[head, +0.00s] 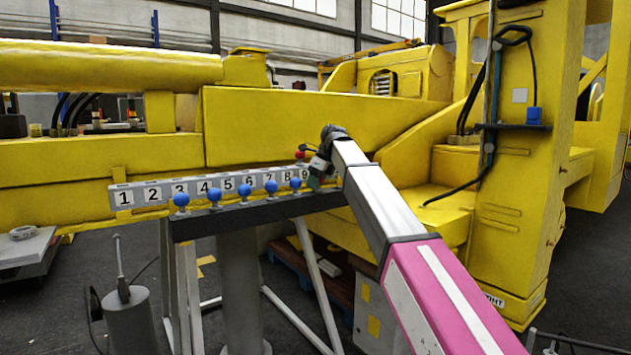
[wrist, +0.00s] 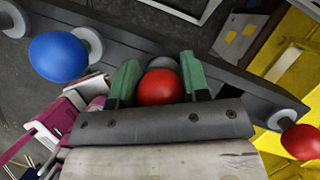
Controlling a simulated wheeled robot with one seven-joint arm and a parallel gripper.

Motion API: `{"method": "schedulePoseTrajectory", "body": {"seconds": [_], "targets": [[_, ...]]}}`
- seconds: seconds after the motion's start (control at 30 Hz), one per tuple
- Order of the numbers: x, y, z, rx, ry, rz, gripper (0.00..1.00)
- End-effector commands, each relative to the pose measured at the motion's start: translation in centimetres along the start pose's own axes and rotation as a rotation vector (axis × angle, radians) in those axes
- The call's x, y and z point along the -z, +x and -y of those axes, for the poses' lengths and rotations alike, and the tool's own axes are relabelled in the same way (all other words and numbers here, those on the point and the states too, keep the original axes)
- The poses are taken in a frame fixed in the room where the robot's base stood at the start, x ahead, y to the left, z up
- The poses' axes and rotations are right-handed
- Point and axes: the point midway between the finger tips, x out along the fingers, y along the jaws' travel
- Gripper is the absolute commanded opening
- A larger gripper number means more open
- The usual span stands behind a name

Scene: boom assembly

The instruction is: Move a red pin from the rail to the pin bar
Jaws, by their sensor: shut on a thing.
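My gripper (wrist: 160,80) has its green fingers shut on a red pin (wrist: 162,88), one finger on each side of its round head. The gripped pin is over the dark rail (wrist: 225,72); I cannot tell whether it is seated or lifted. A second red pin (wrist: 302,141) stands at the right in the wrist view. Behind the rail runs the numbered pin bar (head: 215,186), labelled 1 to 9. A small red thing (head: 300,155) shows above its right end; I cannot tell what it is.
Several blue pins (head: 245,190) stand along the rail left of my gripper, and one blue pin (wrist: 58,57) shows in the wrist view. A large yellow boom (head: 300,120) lies behind, and a yellow upright (head: 515,170) rises at the right. A grey cylinder (head: 128,318) stands at the lower left.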

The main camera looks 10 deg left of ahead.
Motion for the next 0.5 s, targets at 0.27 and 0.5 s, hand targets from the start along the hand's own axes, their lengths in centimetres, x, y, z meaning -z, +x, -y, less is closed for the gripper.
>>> {"method": "schedulePoseTrajectory", "body": {"seconds": [0.27, 0.5], "targets": [[-0.01, 0.00, 0.01, 0.000, 0.000, 0.000, 0.58], [0.01, 0.01, 0.00, 0.000, 0.000, 0.000, 0.72]]}}
